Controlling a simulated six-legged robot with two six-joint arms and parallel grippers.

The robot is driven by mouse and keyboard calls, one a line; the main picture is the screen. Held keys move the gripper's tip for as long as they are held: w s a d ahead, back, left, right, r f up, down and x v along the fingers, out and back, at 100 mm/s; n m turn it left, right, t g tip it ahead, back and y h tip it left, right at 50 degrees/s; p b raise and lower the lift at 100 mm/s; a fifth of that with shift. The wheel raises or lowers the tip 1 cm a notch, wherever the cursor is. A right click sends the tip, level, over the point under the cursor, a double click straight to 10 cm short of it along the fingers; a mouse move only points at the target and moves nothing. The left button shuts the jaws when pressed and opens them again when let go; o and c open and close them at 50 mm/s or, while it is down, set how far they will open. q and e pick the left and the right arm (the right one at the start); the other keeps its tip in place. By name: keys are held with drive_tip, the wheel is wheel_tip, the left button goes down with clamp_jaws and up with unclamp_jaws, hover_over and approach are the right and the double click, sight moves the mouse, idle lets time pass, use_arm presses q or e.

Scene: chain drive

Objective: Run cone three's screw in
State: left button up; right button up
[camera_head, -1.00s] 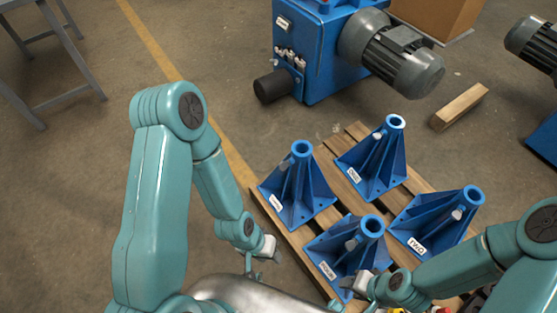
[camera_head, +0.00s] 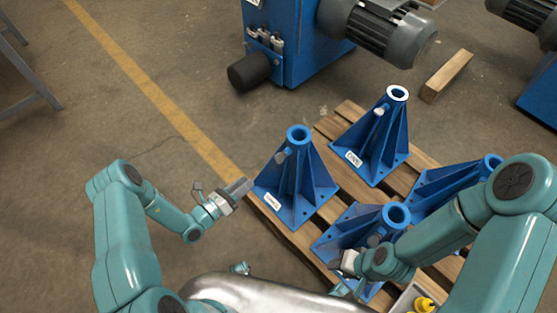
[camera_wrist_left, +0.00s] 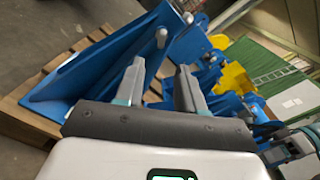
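Several blue cones with side screws stand on a wooden pallet. The labels are too small to tell which is cone three. The left cone (camera_head: 296,190) has a grey screw (camera_head: 282,156) on its upper left side; a cone's screw also shows in the left wrist view (camera_wrist_left: 162,38). The back cone (camera_head: 372,140) has a screw (camera_head: 378,112) too. My left gripper (camera_head: 240,190) is open and empty, just left of the left cone and lower than its screw. My right gripper (camera_head: 338,272) is by the front cone (camera_head: 350,232); its fingers are unclear.
The wooden pallet (camera_head: 322,128) lies on the concrete floor. A blue machine with a grey motor (camera_head: 385,30) stands behind it, and a loose wood block (camera_head: 447,76) lies right of that. A tray with yellow parts (camera_head: 422,303) is at the bottom right. Floor left of the pallet is clear.

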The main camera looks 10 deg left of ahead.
sight(279, 156)
use_arm(q)
drive_tip(key=b+x, duration=0.1)
drive_tip(key=x, duration=1.4)
drive_tip(key=shift+d+b, duration=0.35)
clamp_jaws()
